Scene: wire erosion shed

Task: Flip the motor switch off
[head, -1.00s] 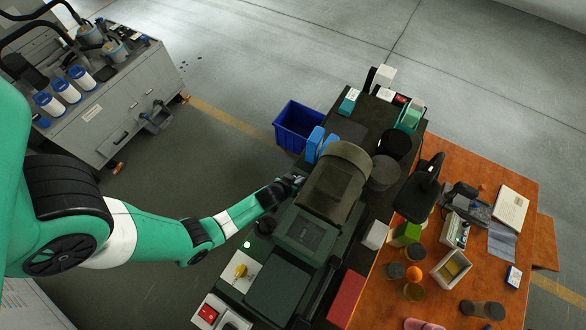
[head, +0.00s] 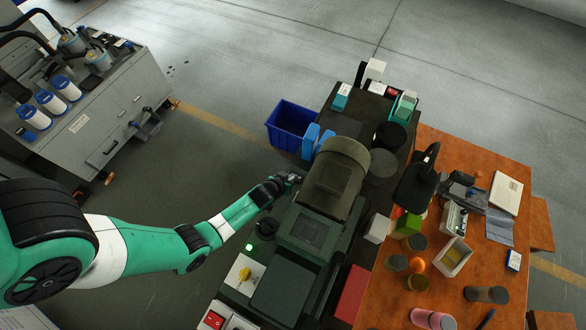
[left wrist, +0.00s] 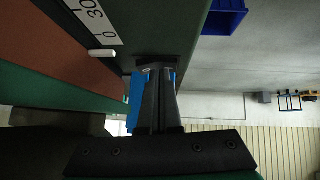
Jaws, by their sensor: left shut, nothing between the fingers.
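My left gripper (head: 294,178) is at the left side of the green machine (head: 300,262), close to its dark, rounded housing (head: 334,178). In the left wrist view its dark fingers (left wrist: 155,64) are shut with nothing between them. A small white lever (left wrist: 102,53) stands out near a white scale plate (left wrist: 92,20), a little left of the fingertips. In the head view a red switch (head: 213,320) sits on a white panel at the machine's near end, and a yellow knob (head: 244,273) is beside a lit green lamp. I cannot tell which control is the motor switch.
A blue bin (head: 292,124) is beyond my left gripper, with blue blocks (head: 311,140) beside the housing. A wooden table (head: 450,185) with many small items stands at the right. A grey cabinet (head: 85,110) is at the upper left. Floor between cabinet and machine is clear.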

